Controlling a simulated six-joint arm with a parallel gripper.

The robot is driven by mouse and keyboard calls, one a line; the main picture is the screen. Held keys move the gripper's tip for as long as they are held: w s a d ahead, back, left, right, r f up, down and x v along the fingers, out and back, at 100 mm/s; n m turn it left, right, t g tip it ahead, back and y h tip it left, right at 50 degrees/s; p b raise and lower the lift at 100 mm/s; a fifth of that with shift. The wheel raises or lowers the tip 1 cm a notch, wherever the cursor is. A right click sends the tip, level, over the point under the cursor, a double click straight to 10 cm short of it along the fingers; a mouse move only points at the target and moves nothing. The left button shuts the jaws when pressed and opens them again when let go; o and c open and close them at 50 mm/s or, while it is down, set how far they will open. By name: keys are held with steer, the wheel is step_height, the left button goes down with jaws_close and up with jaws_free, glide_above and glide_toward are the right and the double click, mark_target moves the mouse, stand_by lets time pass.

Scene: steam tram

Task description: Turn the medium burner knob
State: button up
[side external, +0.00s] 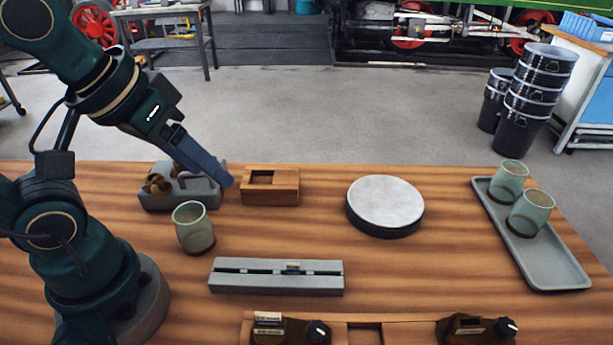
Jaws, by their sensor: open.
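Two dark knobs show at the front edge of the table: a left knob (318,332) and a right knob (505,327), each beside a brown fitting on a wooden panel (400,334). Small labels (268,322) sit by the left one, too small to read. I cannot tell which knob is the medium burner's. The bottom of the frame cuts off the panel. My gripper (228,181) is open and empty at the back left, well away from both knobs. It hangs beside a grey block (180,201) with brass knobs (157,183), partly hiding it.
A wooden box (271,197) with a square opening stands right of my gripper. A green cup (194,229), a long grey slotted block (276,285) and a round pale-topped disc (385,203) stand nearby. A grey tray (560,263) with two cups is at right.

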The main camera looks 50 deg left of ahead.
steer(key=w+a+n+g+y, duration=0.1)
steer(key=w+a+n+g, duration=0.2)
steer(key=w+a+n, duration=0.7)
steer(key=a+f+n+g, duration=0.1)
steer(key=a+f, duration=0.1)
steer(key=s+a+f+n, duration=0.1)
steer(key=a+f+n, duration=0.1)
steer(key=a, duration=0.1)
steer(key=a+f+n+g+h, duration=0.1)
steer(key=a+f+n, duration=0.1)
steer(key=a, duration=0.1)
steer(key=shift+s+g, duration=0.15)
steer(key=shift+g, duration=0.15)
steer(key=shift+f, duration=2.45)
steer(key=shift+c, duration=0.3)
jaws_close()
